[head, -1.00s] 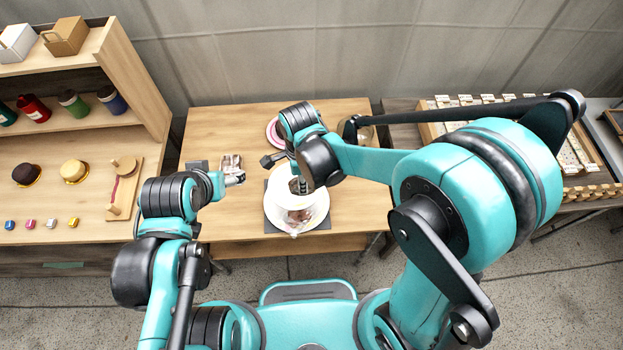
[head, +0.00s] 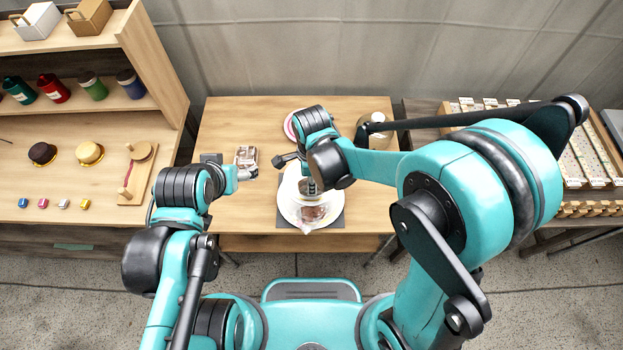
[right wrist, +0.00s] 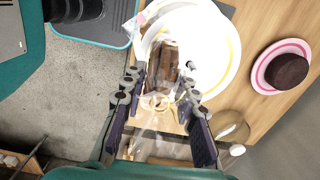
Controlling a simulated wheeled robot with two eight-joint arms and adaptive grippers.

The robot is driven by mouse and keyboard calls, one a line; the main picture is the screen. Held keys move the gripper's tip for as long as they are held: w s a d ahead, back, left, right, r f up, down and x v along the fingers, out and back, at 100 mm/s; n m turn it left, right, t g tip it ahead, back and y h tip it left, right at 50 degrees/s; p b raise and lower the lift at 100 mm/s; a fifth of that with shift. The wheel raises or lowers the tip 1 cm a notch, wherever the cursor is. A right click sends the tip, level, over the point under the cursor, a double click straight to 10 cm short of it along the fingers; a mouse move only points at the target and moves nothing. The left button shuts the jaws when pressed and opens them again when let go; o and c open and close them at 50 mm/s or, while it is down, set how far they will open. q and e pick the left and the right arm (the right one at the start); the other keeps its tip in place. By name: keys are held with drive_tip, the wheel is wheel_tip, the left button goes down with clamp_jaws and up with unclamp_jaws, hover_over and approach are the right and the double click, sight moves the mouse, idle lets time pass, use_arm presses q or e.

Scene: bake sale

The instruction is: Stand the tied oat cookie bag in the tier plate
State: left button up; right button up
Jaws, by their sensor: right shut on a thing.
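The clear bag with brown contents (head: 313,214) is in my right gripper (head: 312,188). In the right wrist view the bag (right wrist: 166,62) lies beyond the fingers of the right gripper (right wrist: 161,92), which are shut on its clear gathered part. The white tier plate (head: 288,208) stands near the front of the middle table. The bag is over the plate; I cannot tell whether it touches it. The plate's white rounds (right wrist: 218,52) also show behind the bag in the right wrist view. My left gripper (head: 250,173) is empty, left of the plate; its jaw opening is unclear.
A dark mat (head: 335,217) lies under the plate. A pink-rimmed plate with a dark cake (right wrist: 283,66) and a jar (head: 377,130) stand behind, partly hidden by my right arm. A small brown pack (head: 246,154) lies at left. The table's front left is clear.

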drive_tip(key=shift+f+b, duration=0.55)
drive_tip(key=shift+b, duration=0.05)
idle(0.4)
drive_tip(key=o, duration=0.9)
drive_tip(key=shift+r, duration=0.1)
wheel_tip(320, 180, up, 9)
drive_tip(key=p, duration=0.6)
drive_tip(key=shift+p, duration=0.4)
drive_tip(key=shift+d, duration=0.1)
